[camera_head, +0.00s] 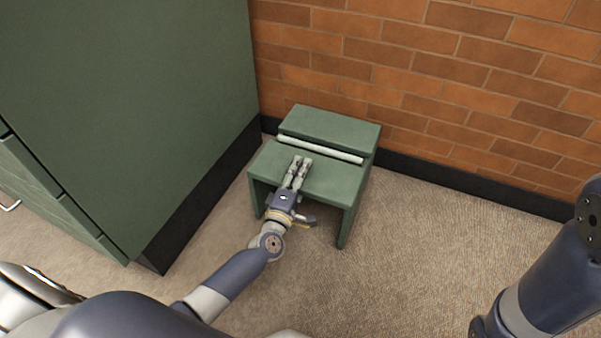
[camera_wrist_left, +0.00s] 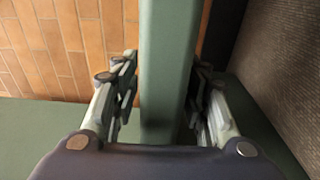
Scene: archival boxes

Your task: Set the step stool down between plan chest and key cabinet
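The green step stool (camera_head: 338,184) stands upright against the brick wall, with a lower front step, a higher back step and a pale bar across it. The green plan chest (camera_head: 130,90) is to its left, with a narrow strip of carpet between them at the front. My left gripper (camera_head: 300,162) is at the front step, just before the pale bar. In the left wrist view, its fingers (camera_wrist_left: 165,85) lie on either side of a green strip of the stool (camera_wrist_left: 169,60); firm contact is unclear. My right gripper is out of view. I see no key cabinet.
The brick wall (camera_head: 440,60) with its dark skirting (camera_head: 480,184) runs behind the stool. Carpet (camera_head: 430,245) is clear to the right of the stool. My right arm shows at the right edge.

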